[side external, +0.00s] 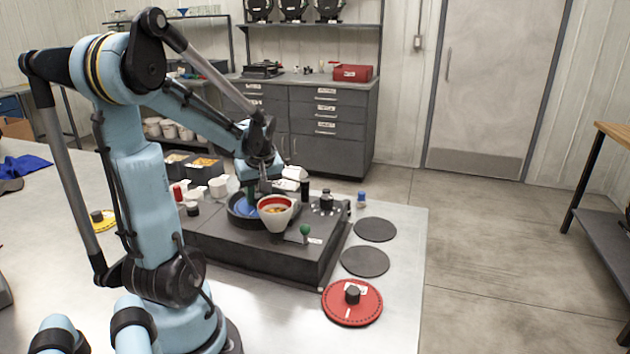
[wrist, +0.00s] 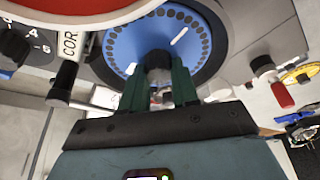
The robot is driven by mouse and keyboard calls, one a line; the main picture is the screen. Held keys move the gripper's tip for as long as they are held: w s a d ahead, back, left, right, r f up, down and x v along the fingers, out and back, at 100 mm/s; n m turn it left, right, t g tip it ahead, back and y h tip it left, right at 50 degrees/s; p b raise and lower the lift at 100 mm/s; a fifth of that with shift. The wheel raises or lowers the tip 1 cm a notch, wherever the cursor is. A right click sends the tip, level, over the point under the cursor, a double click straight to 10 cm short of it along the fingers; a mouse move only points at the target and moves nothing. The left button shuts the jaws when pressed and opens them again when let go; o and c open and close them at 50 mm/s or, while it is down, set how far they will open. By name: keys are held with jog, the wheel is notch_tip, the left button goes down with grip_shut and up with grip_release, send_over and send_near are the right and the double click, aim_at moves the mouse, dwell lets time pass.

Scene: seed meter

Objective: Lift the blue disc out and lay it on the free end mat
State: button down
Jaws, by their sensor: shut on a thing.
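The blue disc (wrist: 205,42) lies in a dark round housing on the seed meter, with a ring of dark holes near its rim and a black knob (wrist: 158,62) at its centre. In the side view the disc (side external: 246,208) shows only partly, behind a white cup. My gripper (wrist: 160,90), with green fingers, is shut on the black knob. Two dark round mats, the far one (side external: 375,229) and the near one (side external: 364,262), lie bare at the right of the table.
A red disc (side external: 352,302) occupies the front right; a yellow disc (side external: 102,219) lies far left.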

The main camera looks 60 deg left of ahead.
aim_at(258, 196)
jog(key=shift+r, duration=0.1)
jog(key=shift+r, duration=1.4)
jog(key=shift+r, duration=0.1)
jog(key=shift+r, duration=1.65)
jog(key=shift+r, duration=0.1)
